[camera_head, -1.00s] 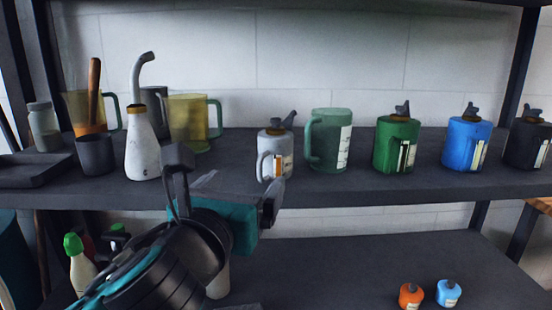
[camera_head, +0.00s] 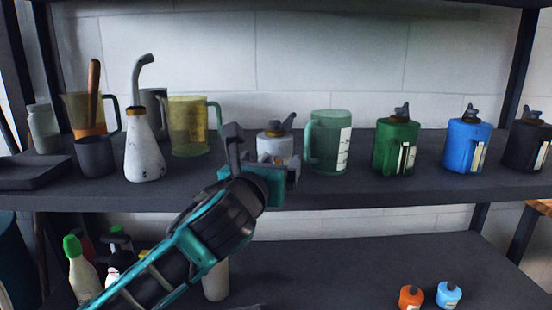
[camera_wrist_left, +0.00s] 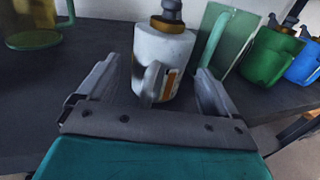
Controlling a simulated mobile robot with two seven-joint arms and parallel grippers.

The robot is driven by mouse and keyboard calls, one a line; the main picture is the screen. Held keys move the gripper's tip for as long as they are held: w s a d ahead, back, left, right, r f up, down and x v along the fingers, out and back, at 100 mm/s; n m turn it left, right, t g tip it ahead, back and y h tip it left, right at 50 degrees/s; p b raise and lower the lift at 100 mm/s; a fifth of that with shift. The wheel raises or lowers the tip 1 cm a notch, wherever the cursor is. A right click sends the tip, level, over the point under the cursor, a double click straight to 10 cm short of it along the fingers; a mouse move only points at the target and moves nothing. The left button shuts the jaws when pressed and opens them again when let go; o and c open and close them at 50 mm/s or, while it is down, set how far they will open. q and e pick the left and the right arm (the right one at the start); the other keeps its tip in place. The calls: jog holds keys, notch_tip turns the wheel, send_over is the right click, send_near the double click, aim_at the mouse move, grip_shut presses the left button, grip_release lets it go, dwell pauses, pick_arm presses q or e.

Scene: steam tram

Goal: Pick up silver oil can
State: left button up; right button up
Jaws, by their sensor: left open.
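The silver oil can (camera_head: 275,146) is a pale grey can with a brass-coloured collar and a dark spout on top. It stands upright on the upper shelf, its lower part hidden behind my left gripper (camera_head: 265,160) in the head view. In the left wrist view the can (camera_wrist_left: 163,58) stands just ahead of the gripper (camera_wrist_left: 155,88), with its handle facing me between the two open fingers. The fingers hold nothing. An orange and white label shows beside the handle. My right gripper is not in view.
A green translucent jug (camera_head: 328,142) stands close to the can's right, then a green can (camera_head: 396,146) and a blue can (camera_head: 467,145). A white long-necked bottle (camera_head: 144,150) and a yellow jug (camera_head: 188,128) stand left. The upper shelf's front edge (camera_head: 380,196) runs below the cans.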

pick_arm(q)
jog(key=shift+w+d, duration=0.1)
jog(key=shift+w, duration=0.2)
jog(key=c, duration=1.5)
notch_tip(320, 180, up, 20)
jog(key=shift+r+p, duration=0.1)
jog(key=shift+p, duration=1.15)
jog(key=o, duration=0.7)
grip_shut()
